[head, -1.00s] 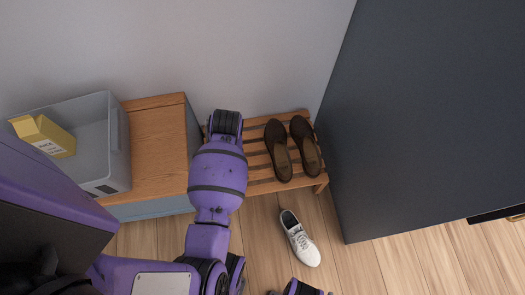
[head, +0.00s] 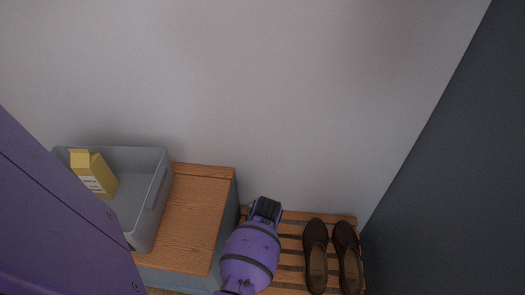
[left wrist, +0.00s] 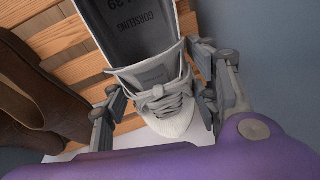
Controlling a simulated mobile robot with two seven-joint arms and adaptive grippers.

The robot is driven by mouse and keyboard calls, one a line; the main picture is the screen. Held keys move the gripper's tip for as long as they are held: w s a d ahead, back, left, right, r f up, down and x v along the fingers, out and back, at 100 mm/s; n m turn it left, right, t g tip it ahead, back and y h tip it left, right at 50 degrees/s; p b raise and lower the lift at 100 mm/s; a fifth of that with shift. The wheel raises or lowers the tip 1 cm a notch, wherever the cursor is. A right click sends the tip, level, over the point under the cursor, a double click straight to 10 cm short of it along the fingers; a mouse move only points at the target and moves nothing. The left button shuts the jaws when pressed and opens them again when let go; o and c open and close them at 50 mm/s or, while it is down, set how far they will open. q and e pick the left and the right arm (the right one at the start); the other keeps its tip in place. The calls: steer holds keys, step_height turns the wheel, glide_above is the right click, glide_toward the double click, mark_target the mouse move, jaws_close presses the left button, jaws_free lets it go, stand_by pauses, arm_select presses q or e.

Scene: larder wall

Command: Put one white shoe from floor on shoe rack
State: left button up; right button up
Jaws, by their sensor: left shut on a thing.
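A white lace-up shoe (left wrist: 160,100) sits between the fingers of my left gripper (left wrist: 160,92) in the left wrist view. The gripper is shut on it, with the laces and toe towards my wrist and the open heel end pointing away. The slats of the wooden shoe rack (left wrist: 62,42) show behind the shoe; I cannot tell whether they touch. The rack (head: 291,229) is at the bottom of the head view, partly hidden by my arm. My right gripper is in neither view.
Brown shoes (head: 316,255) stand on the right of the rack and show at left in the left wrist view (left wrist: 35,95). A wooden-topped cabinet (head: 200,215) stands left of the rack, with a grey bin (head: 150,215) holding a yellow carton (head: 95,178). A dark panel (head: 450,200) is at right.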

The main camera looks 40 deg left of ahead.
arm_select(q)
steer(key=shift+w+a+f+b, duration=0.2)
steer(key=shift+w+f+b, duration=0.15)
steer(key=shift+w+f, duration=0.45)
steer(key=shift+w+a+f+b, duration=0.1)
steer(key=shift+w+f+b, duration=0.25)
steer(key=shift+f, duration=0.1)
step_height(320, 180, down, 3)
steer(key=shift+f+b, duration=0.15)
steer(key=shift+b, duration=0.6)
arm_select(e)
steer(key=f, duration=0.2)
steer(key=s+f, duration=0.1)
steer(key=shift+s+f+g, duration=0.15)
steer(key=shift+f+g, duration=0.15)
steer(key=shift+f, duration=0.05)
arm_select(q)
steer(key=o, duration=1.5)
steer(key=shift+c, duration=0.2)
